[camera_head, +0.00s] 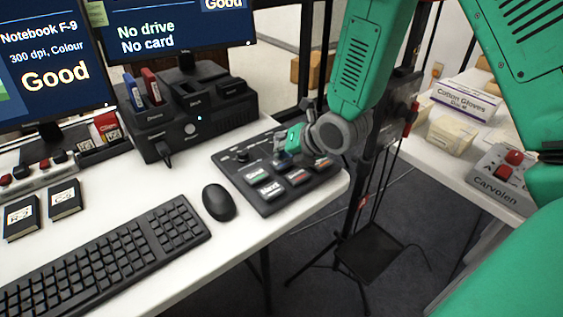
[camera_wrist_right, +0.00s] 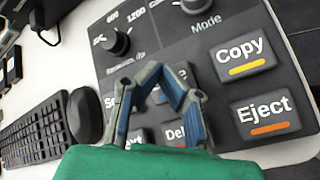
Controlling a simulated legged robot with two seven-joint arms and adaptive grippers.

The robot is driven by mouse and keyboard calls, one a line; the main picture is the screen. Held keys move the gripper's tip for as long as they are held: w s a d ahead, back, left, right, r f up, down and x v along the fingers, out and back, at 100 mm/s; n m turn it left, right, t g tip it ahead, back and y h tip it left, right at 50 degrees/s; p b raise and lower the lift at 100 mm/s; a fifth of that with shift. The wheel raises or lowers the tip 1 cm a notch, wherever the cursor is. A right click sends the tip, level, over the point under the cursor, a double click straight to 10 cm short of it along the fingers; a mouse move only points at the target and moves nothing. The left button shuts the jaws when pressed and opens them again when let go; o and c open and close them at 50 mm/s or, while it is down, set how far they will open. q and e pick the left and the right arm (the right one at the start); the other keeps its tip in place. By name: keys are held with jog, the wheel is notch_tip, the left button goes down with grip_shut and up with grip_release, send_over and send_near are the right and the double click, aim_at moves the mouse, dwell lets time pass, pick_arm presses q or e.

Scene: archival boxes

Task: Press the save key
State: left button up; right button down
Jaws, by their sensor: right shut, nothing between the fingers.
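The dark key panel (camera_head: 236,160) lies on the white desk, with two rows of keys. In the right wrist view its Copy key (camera_wrist_right: 245,60), Eject key (camera_wrist_right: 264,117) and partly covered Delete key (camera_wrist_right: 176,134) show. No Save label is readable. The key in the middle of the upper row is mostly hidden behind my fingers. My right gripper (camera_head: 284,157) is shut and empty, pointing down over that middle key. It also shows in the right wrist view (camera_wrist_right: 168,76). I cannot tell whether the fingertips touch the key. My left gripper is not in view.
A mouse (camera_head: 219,202) and keyboard (camera_head: 110,258) lie left of the panel. A black dock (camera_head: 190,125) with drives stands behind, below two monitors showing "Good" and "No drive, No card". A second table (camera_head: 430,155) with boxes and a red-button unit stands at right.

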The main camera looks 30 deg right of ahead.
aim_at(283, 162)
jog(key=shift+f+b, duration=0.3)
jog(key=shift+f, duration=0.25)
dwell(0.6)
jog(key=shift+r, duration=0.1)
jog(key=shift+r+p, duration=0.85)
notch_tip(283, 162, up, 5)
jog(key=p, duration=0.4)
jog(key=shift+r, duration=0.1)
dwell(0.3)
dwell(0.5)
